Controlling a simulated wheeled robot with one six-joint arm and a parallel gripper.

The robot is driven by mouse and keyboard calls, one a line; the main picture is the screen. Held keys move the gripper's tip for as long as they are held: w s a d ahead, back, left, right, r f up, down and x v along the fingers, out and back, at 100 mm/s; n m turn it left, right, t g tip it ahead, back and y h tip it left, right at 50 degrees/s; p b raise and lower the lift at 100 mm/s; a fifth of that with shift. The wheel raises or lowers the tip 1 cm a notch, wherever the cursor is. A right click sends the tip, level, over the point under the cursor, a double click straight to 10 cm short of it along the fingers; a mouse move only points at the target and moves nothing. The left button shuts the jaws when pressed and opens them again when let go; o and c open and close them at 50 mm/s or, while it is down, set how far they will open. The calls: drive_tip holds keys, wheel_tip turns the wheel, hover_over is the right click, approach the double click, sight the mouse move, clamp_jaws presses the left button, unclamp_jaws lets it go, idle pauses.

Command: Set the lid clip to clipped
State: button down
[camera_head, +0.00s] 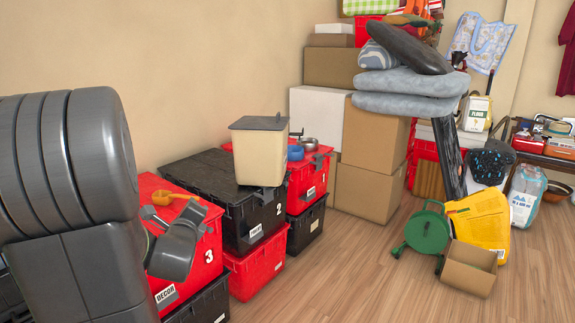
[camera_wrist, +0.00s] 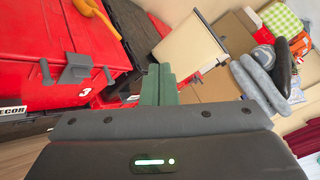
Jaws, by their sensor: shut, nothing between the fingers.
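The grey lid clip (camera_wrist: 74,70) sits at the front upper edge of the red tote marked 3 (camera_wrist: 90,92) in the wrist view. A small grey knob stands just left of it. The clip's flap looks to jut out from the wall, but I cannot tell for sure how it is set. In the head view the red tote (camera_head: 160,186) is at lower left, partly covered by my arm. My gripper (camera_wrist: 158,84) shows green fingers, shut and empty, to the right of the clip and apart from it in the picture.
An orange scoop (camera_head: 178,196) lies on the red tote's lid. A black tote (camera_head: 200,170) stands beside it, with a cream bin (camera_head: 260,155) on top. Cardboard boxes (camera_head: 368,195) and grey cushions (camera_head: 405,103) are stacked behind. The wooden floor (camera_head: 340,270) in front is clear.

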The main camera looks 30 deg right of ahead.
drive_tip(key=s+d+f+m+g+h+b, duration=0.1)
drive_tip(key=d+f+m+g+h+b, duration=0.3)
drive_tip(key=m, duration=1.2)
drive_tip(key=d+f+h+b, duration=0.4)
drive_tip(key=f+h+b, duration=0.1)
drive_tip(key=shift+s+d+f+h, duration=0.2)
drive_tip(key=shift+s+f+h, duration=0.1)
drive_tip(key=shift+w+d, duration=0.1)
